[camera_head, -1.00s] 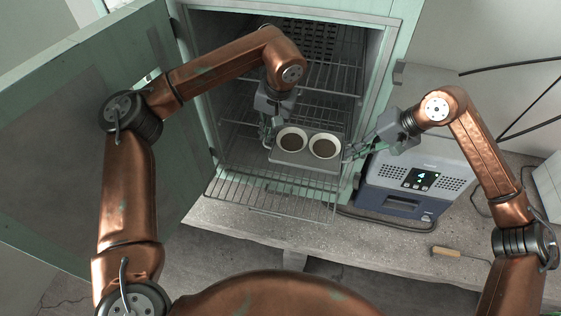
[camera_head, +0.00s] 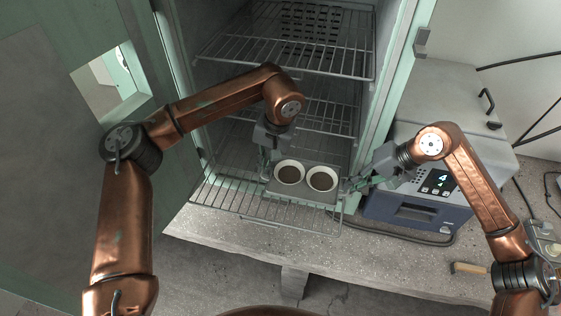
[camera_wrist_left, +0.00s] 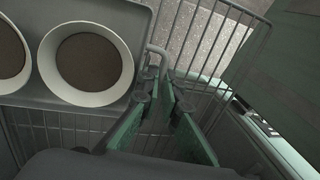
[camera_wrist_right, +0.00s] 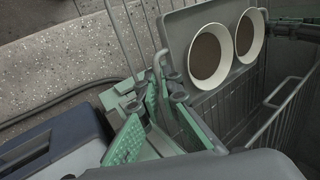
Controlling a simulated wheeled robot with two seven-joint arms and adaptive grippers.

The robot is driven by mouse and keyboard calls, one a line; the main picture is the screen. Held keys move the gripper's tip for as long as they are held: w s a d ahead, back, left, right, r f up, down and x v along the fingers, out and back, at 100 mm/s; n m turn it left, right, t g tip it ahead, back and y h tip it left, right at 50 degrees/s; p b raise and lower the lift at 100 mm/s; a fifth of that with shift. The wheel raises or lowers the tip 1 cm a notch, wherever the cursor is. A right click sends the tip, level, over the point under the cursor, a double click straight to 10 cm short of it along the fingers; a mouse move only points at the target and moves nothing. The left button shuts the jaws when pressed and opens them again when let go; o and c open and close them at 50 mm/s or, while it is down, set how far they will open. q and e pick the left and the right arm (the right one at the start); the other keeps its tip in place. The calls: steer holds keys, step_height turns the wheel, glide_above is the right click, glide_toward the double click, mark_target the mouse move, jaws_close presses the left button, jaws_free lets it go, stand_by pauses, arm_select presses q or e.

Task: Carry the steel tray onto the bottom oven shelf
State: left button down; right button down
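The steel tray (camera_head: 306,195) carries two white bowls with brown contents, (camera_head: 289,173) and (camera_head: 321,179). It appears level over the pulled-out bottom wire shelf (camera_head: 225,200) at the oven mouth; whether it touches the shelf I cannot tell. My left gripper (camera_head: 265,172) is shut on the tray's left handle, seen between the fingertips in the left wrist view (camera_wrist_left: 158,90). My right gripper (camera_head: 350,185) is at the right end; the right wrist view shows its fingers (camera_wrist_right: 163,85) closed around that handle.
The oven door (camera_head: 60,160) stands open at the left. More wire shelves (camera_head: 290,45) are above inside the oven. A grey-blue device with a display (camera_head: 415,208) stands close to my right gripper. A wooden-handled tool (camera_head: 470,268) lies on the concrete bench (camera_head: 300,252).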

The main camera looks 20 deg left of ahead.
mark_target(264, 184)
arm_select(q)
steer(key=shift+a+r, duration=0.1)
steer(key=shift+r, duration=0.1)
arm_select(e)
steer(key=shift+d+r, duration=0.1)
steer(key=shift+r, duration=0.05)
arm_select(q)
steer(key=shift+f, duration=0.2)
arm_select(e)
steer(key=shift+f, duration=0.2)
